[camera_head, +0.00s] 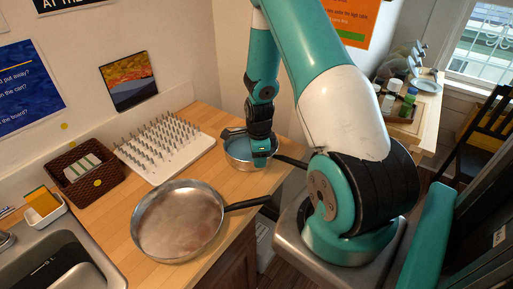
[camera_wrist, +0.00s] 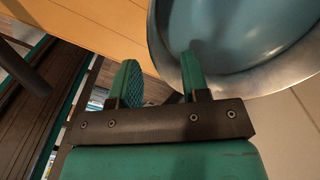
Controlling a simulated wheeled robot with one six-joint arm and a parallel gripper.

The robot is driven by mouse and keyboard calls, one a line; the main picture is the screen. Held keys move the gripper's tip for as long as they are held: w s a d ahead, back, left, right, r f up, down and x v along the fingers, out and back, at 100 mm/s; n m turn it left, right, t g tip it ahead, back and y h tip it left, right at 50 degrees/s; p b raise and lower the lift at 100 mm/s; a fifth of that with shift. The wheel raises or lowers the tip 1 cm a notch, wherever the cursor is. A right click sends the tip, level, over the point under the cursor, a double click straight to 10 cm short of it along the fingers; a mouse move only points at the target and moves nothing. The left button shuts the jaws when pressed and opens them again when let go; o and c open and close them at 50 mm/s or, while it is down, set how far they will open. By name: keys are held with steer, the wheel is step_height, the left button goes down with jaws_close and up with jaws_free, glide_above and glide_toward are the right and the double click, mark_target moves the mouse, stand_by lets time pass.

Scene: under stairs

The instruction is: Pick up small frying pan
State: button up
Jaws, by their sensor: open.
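The small frying pan (camera_head: 238,150) is a round metal pan on the wooden counter, near the wall corner. Its dark handle (camera_head: 291,162) points right, and my arm partly hides the pan. My gripper (camera_head: 262,163) is open at the pan's near right side. In the wrist view my gripper (camera_wrist: 160,80) has one finger outside the pan and the other overlapping its rim. The pan's bluish inside (camera_wrist: 235,40) fills the upper right there. I cannot tell whether a finger touches the rim.
A larger frying pan (camera_head: 180,220) sits nearer on the counter, handle pointing right. A white pegged rack (camera_head: 165,146) and a brown basket (camera_head: 87,181) stand along the wall. A sink (camera_head: 65,245) is at lower left. The counter's right edge is close to both pans.

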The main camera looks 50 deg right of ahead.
steer(key=shift+f, duration=1.2)
jaws_close()
steer(key=shift+r, duration=0.2)
step_height(320, 180, up, 20)
steer(key=b, duration=0.3)
steer(key=shift+f+b, duration=0.2)
steer(key=shift+b, duration=0.15)
stand_by(2.1)
